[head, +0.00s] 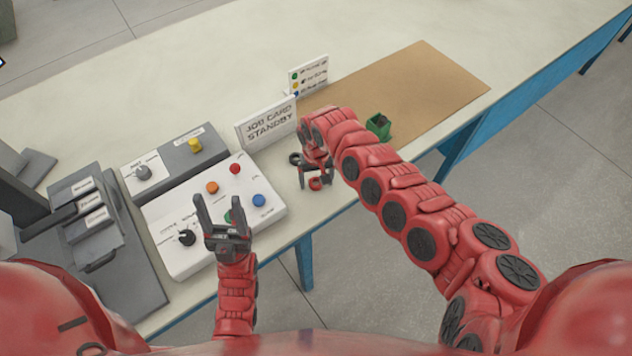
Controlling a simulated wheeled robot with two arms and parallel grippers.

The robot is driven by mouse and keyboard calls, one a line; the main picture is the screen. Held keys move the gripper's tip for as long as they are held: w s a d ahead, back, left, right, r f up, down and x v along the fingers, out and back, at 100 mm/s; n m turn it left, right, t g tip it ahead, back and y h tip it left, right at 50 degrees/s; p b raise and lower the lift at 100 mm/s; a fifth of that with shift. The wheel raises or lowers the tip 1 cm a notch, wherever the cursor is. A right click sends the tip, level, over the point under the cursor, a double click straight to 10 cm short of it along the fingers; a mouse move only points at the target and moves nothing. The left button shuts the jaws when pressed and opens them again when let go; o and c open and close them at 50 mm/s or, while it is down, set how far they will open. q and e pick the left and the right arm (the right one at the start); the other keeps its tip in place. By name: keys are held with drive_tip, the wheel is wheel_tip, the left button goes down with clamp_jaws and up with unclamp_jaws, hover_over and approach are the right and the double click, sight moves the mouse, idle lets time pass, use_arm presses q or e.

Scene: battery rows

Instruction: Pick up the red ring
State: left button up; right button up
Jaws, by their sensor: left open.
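The red ring (316,184) is small and lies near the front edge of the table, left of the tan mat. My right gripper (315,180) points down over it, with one finger to each side. The fingers look apart, with a gap to the ring, though the view is small and the arm covers part of it. My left gripper (220,197) is open and empty, above the front of the white button panel.
A small dark ring-like thing (295,158) lies beside the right gripper. The tan mat (430,80) is mostly bare.

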clamp_jaws()
drive_tip(key=shift+r, duration=0.1)
